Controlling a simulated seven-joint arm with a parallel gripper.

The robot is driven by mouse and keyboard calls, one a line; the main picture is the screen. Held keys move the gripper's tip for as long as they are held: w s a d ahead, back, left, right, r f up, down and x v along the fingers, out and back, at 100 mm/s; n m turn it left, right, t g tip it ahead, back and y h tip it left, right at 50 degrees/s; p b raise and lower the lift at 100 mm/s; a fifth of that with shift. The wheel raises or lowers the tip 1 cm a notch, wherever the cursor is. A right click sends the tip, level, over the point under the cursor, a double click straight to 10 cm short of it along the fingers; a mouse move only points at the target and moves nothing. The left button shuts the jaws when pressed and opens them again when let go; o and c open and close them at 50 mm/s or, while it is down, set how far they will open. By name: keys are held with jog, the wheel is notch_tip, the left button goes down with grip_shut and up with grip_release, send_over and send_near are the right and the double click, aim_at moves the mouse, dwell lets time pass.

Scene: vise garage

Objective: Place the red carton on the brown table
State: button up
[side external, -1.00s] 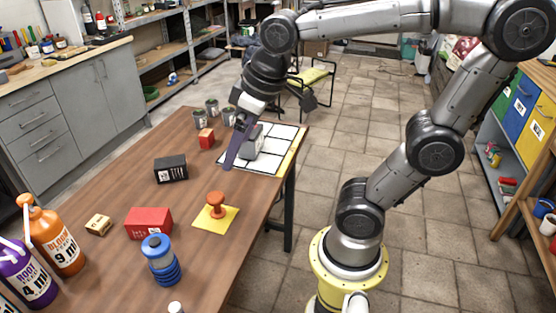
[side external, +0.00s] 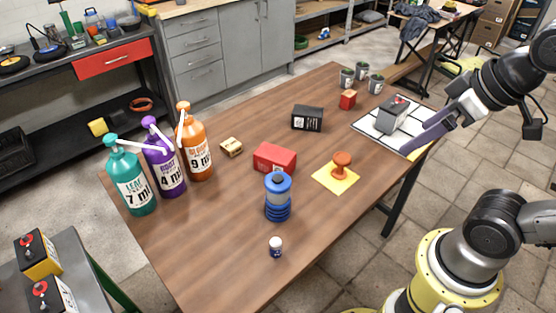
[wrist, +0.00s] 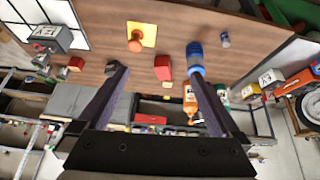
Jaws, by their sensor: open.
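A larger red carton (side external: 274,158) with a white label lies near the middle of the brown table (side external: 225,235). A smaller red box (side external: 347,99) stands farther back on the same table. I cannot tell for certain which one the task names. My gripper (side external: 404,150) is over the table's right side, by the near corner of a white-tiled panel, apart from both red boxes. In the wrist view my gripper (wrist: 157,69) is open and empty, with its two purple fingers wide apart. The larger red carton (wrist: 163,67) shows between the fingertips, some way beyond them.
A grey box (side external: 393,113) sits on the white panel (side external: 368,128) beside my fingers. The near left tabletop is clear.

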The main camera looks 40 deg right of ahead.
jog(key=w+r, duration=0.4)
jog(key=w, duration=0.1)
jog(key=n+g, duration=0.3)
jog(key=g, duration=0.2)
send_over(274, 152)
notch_tip(274, 152, down, 12)
jog(key=shift+g, duration=0.5)
notch_tip(274, 152, down, 14)
jog(key=shift+d+r, duration=0.15)
jog(key=shift+s+a+f, duration=0.1)
jog(key=shift+s+f, duration=0.05)
jog(key=shift+f, duration=1.35)
jog(key=shift+s+a+f, duration=0.1)
jog(key=shift+f, duration=1.4)
jog(key=c, duration=1.6)
jog(key=shift+w+r, duration=0.15)
jog(key=shift+r, duration=0.05)
